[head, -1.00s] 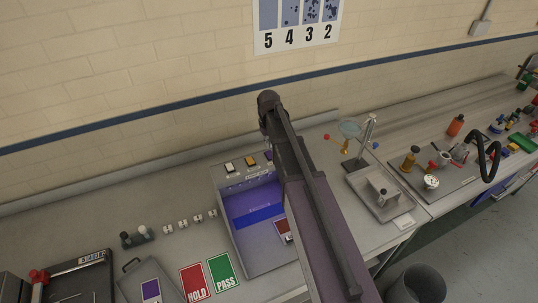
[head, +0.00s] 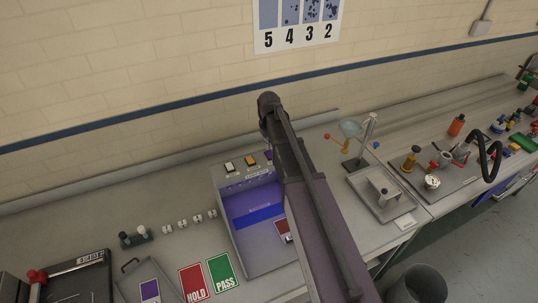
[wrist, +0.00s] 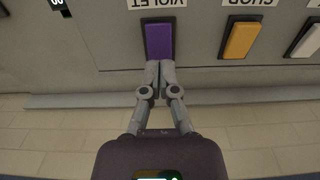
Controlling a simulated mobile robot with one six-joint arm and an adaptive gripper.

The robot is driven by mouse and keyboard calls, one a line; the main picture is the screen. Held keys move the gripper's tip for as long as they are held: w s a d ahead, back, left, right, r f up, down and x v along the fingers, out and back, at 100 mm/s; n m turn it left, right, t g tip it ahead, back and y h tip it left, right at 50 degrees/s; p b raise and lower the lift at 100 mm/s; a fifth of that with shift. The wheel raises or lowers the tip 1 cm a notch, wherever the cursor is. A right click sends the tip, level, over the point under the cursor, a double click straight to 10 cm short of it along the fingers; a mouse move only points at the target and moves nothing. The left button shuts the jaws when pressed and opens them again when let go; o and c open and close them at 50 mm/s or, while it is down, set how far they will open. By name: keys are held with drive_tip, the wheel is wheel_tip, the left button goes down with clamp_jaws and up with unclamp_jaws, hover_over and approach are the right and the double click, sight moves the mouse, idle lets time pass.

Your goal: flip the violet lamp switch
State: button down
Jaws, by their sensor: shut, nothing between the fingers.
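The violet lamp switch (wrist: 158,40) is a purple rocker in a dark frame on the grey top of the light booth. Its label, VIOLET, reads upside down beside it in the wrist view. My gripper (wrist: 159,65) is shut and empty, with its fingertips at the near edge of the violet switch. I cannot tell whether they touch it. In the head view, only a small part of the violet switch (head: 269,154) shows beside my arm, and my fingertips are hidden.
The yellow switch (wrist: 241,39) and white switch (wrist: 306,40) stand in the same row. The booth's open inside (head: 246,202) glows violet. A stand with a glass dish (head: 351,129) is right of my arm. The brick wall (head: 130,80) rises behind the bench.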

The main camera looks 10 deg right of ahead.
sight(269, 151)
drive_tip(key=shift+f+b, duration=0.8)
drive_tip(key=shift+f, duration=0.1)
idle(0.7)
drive_tip(key=shift+r, duration=0.2)
drive_tip(key=shift+r+p, duration=3.35)
drive_tip(key=shift+p, duration=0.15)
drive_tip(key=s+f+m+b, duration=0.2)
drive_tip(key=s+f+b, duration=1.6)
drive_tip(key=s, duration=0.3)
drive_tip(key=shift+s+f+b, duration=0.15)
drive_tip(key=shift+f+b, duration=0.15)
drive_tip(key=shift+f, duration=0.05)
drive_tip(key=shift+a, duration=0.1)
